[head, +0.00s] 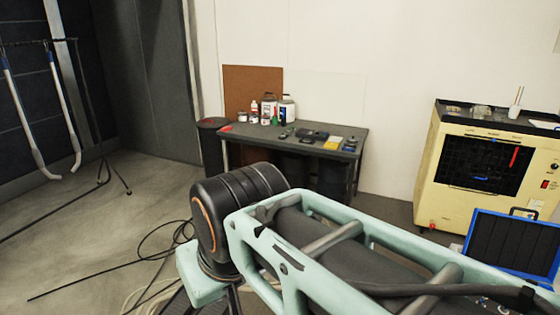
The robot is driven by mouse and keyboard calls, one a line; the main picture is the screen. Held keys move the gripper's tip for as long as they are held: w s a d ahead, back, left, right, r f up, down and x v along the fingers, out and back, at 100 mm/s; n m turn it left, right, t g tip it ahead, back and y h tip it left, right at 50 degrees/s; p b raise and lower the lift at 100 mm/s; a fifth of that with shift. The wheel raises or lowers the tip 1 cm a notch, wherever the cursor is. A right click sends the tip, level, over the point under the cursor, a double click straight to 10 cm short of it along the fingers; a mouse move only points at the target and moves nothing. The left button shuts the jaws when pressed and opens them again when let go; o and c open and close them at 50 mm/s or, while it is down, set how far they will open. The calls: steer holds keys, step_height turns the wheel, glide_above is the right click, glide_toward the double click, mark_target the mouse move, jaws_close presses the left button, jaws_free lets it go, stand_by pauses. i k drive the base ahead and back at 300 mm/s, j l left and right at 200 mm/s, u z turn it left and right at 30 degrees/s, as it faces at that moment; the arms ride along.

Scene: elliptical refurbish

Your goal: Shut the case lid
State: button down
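A blue-rimmed panel (480,226) with a dark ribbed inner face stands raised at the right edge of the head view. It looks like the open lid of a case. The lower body of the case is out of frame or hidden, so I cannot see the hinge. My gripper is not in view, and no contact with the lid shows.
A cream cabinet (436,180) with a dark grille stands behind the panel. A dark table (240,134) with bottles, cans and small items stands against the back wall. Black cables (100,270) lie on the left floor. The lower middle of the view is blocked close up.

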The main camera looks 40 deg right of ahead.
mark_target(523, 247)
steer(key=i+z, duration=0.5)
steer(key=z, duration=0.2)
steer(key=i+z, duration=0.2)
steer(key=z, duration=0.15)
steer(key=i+z, duration=0.2)
steer(key=z, duration=0.2)
steer(key=i+l+z, duration=0.1)
steer(key=z, duration=0.25)
steer(key=i+j+z, duration=0.1)
steer(key=i+z, duration=0.3)
steer(key=k, duration=0.1)
